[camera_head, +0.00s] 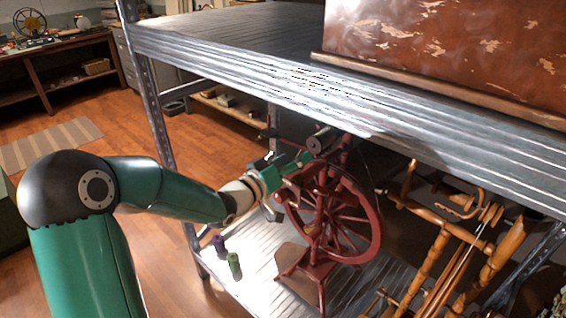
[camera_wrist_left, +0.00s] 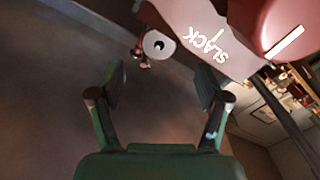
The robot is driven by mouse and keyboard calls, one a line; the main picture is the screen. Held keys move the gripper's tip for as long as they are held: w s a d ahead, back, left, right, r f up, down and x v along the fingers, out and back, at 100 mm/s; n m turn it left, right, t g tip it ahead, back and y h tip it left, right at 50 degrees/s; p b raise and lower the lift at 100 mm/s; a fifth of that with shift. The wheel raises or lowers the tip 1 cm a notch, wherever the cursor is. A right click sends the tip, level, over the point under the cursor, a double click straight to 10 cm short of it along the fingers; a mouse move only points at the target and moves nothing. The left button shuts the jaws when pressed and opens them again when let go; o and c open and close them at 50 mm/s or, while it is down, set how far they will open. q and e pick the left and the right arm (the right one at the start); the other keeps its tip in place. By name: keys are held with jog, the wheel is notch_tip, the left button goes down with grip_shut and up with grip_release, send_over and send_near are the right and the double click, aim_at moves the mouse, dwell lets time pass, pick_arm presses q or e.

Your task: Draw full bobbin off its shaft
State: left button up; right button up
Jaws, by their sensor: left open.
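A red spinning wheel (camera_head: 352,232) stands on the lower shelf. A grey cylinder, apparently the full bobbin (camera_head: 322,140), sits near its top. In the left wrist view the bobbin's pale round end (camera_wrist_left: 158,45) with a dark centre hole faces me, beyond the fingertips. My left gripper (camera_head: 299,163) is just left of and below the bobbin in the head view. In the left wrist view the gripper (camera_wrist_left: 160,87) is open with nothing between its fingers. The shaft is hidden. My right gripper is not in view.
An upper metal shelf (camera_head: 230,50) hangs close above the wheel. A purple spool (camera_head: 219,245) and a green spool (camera_head: 234,264) stand on the lower shelf. A wooden loom-like frame (camera_head: 440,250) is at right. A strip marked "SLACK" (camera_wrist_left: 190,20) is beside the bobbin.

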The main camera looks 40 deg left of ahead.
aim_at(313, 146)
pick_arm(q)
jog(key=shift+w+d, duration=0.15)
jog(key=shift+w, duration=1.6)
jog(key=shift+w+d, duration=0.15)
jog(key=shift+w, duration=1.55)
jog(key=c, duration=0.7)
jog(key=shift+s, duration=0.15)
jog(key=shift+s+a+b, duration=0.15)
jog(key=shift+s+b, duration=0.5)
jog(key=shift+s, duration=0.6)
jog(key=shift+s+a+b, duration=0.1)
jog(key=shift+s+b, duration=0.5)
jog(key=shift+s, duration=0.6)
jog(key=shift+s+a+b, duration=0.15)
jog(key=shift+s+b, duration=0.2)
jog(key=shift+s, duration=1.55)
jog(key=shift+s+a+b, duration=0.1)
jog(key=shift+s+b, duration=0.25)
jog(key=shift+s, duration=1.5)
